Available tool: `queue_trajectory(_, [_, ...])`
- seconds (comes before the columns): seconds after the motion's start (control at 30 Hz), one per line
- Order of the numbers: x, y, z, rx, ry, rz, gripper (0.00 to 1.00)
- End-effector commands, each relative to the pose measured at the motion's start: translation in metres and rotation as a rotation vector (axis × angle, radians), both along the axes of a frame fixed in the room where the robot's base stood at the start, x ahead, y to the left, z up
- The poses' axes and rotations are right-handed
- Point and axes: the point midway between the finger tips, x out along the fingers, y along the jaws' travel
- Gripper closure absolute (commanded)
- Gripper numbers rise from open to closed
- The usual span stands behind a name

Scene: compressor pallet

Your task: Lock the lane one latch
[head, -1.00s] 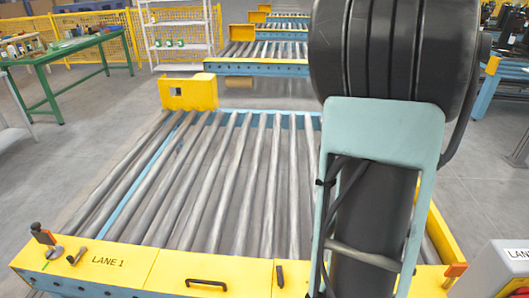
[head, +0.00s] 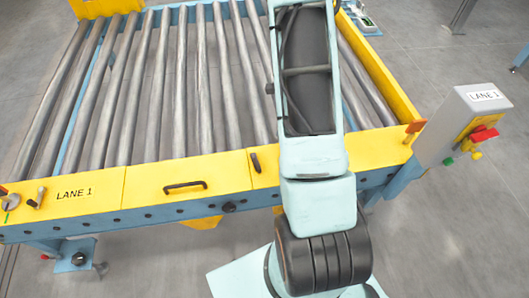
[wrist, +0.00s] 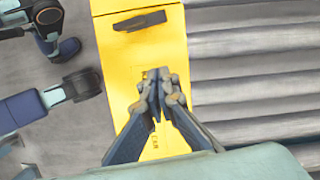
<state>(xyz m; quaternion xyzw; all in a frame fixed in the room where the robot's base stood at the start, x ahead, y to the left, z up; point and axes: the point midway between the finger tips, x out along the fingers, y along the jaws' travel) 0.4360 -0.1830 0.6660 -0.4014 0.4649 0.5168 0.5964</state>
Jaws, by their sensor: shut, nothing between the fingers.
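The lane 1 conveyor's yellow front rail (head: 140,188) carries the label LANE 1. In the wrist view my gripper (wrist: 160,78) is shut and empty over the rail, beside dark print partly covered by the fingers. A black handle (wrist: 139,20) lies above it there. The gripper is hidden in the head view.
Metal rollers (head: 150,80) fill the conveyor behind the rail. A grey control box (head: 463,125) labelled LANE 1, with red, yellow and green controls, stands at the right. An orange-red piece (head: 415,127) sits at the rail's right end. Bare floor (head: 450,240) shows at the lower right.

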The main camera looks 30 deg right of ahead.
Motion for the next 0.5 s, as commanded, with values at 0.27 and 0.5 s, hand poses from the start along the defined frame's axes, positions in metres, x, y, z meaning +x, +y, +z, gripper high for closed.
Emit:
queue_trajectory(0.27, [0.000, 0.000, -0.002, -0.002, 0.000, 0.001, 1.00])
queue_trajectory(0.5, [0.000, 0.008, -0.035, -0.001, 0.003, 0.001, 1.00])
